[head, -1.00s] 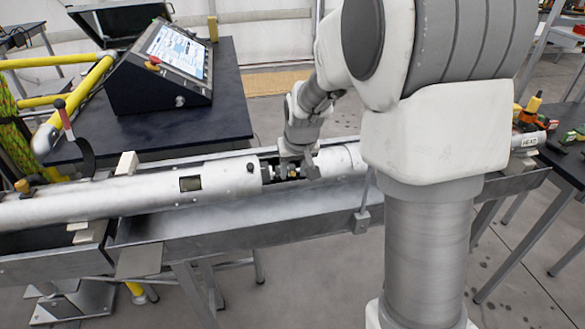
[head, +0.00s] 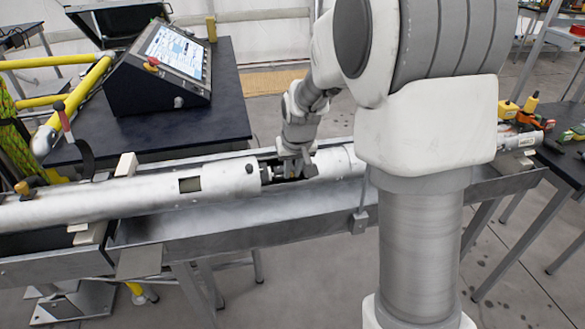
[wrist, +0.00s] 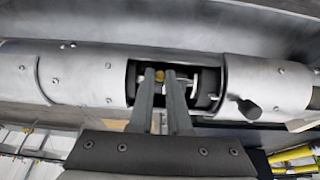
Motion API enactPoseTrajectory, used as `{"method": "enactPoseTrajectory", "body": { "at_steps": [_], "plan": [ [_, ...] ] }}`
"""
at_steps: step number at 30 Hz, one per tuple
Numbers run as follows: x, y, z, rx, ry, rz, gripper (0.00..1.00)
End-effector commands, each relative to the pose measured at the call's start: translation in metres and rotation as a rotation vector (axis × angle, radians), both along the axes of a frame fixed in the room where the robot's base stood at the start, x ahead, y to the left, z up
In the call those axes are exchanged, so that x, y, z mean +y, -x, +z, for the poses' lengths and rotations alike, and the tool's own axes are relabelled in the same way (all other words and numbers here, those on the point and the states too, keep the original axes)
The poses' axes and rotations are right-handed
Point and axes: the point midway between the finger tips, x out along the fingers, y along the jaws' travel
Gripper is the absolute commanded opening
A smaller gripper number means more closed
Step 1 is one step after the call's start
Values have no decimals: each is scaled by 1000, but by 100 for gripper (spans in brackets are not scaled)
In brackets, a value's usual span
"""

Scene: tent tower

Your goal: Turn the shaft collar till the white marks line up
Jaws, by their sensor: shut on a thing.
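A long silver tube (head: 120,200) lies across the trough with a cut-out opening in it. The opening also shows in the wrist view, with a shaft and dark fittings (wrist: 205,82) inside. My gripper (head: 298,168) reaches down into this opening. In the wrist view its two fingers (wrist: 162,76) stand close together, shut on the shaft collar (wrist: 160,76). Only a small brass-coloured part of the collar shows between the fingertips; the fingers hide the rest. I cannot make out the white marks in either view.
The metal trough (head: 240,208) runs under the tube. A control console (head: 165,68) stands on a dark table (head: 215,125) behind it. Yellow and orange tools (head: 520,110) lie on a table at the right. The tube walls leave little room around my fingers.

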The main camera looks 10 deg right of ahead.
Motion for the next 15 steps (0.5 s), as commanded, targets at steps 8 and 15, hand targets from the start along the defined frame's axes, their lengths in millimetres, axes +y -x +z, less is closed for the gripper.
{"method": "enactPoseTrajectory", "body": {
  "at_steps": [8, 15],
  "plan": [
    [0, -7, 13, 140, 0, 0, 0],
    [0, -15, 17, 291, 1, 0, 0]
  ]
}}
